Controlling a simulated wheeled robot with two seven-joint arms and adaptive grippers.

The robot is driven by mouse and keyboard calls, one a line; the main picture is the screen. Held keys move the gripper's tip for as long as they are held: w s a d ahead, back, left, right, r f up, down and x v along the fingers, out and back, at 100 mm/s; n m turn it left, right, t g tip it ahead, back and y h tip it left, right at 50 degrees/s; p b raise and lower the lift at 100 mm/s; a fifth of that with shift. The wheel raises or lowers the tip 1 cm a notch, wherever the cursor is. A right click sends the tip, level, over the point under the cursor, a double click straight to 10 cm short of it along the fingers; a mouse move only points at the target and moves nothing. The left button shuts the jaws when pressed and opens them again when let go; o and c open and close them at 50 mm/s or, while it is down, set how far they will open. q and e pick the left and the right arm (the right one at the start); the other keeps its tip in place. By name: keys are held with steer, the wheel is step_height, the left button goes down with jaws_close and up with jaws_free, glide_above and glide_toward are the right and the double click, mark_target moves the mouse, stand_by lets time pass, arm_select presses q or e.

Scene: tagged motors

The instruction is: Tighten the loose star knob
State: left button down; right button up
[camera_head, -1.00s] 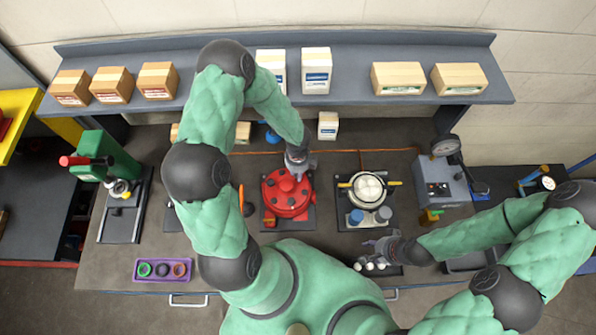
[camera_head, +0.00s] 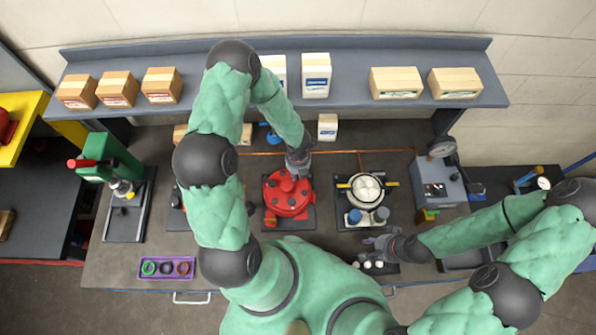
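A red round housing (camera_head: 284,201) with a lid and small knobs around its rim sits on a dark plate at the middle of the bench. Which knob is the loose star knob is too small to tell. My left gripper (camera_head: 298,171) points down at the back right edge of the red lid. Its fingertips are small and partly hidden, so its opening and any contact are unclear. My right gripper (camera_head: 374,242) is low at the front of the bench, beside a dark tray of small pale round parts (camera_head: 372,264). Its finger gap is too small to judge.
Right of the red housing is a pot-like unit (camera_head: 367,187) with yellow handles and two capped jars. A grey gauge box (camera_head: 437,184) stands further right. A green press (camera_head: 113,160) and a purple ring tray (camera_head: 166,268) are left. A shelf with boxes (camera_head: 317,75) runs behind.

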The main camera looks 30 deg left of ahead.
arm_select(q)
steer(key=m, duration=0.1)
steer(key=m+p, duration=0.1)
steer(key=m, duration=0.2)
steer(key=shift+w+r+m, duration=0.2)
steer(key=shift+w+m, duration=0.05)
steer(key=shift+m, duration=1.95)
steer(key=c, duration=1.3)
jaws_free()
steer(key=shift+s+f, duration=0.1)
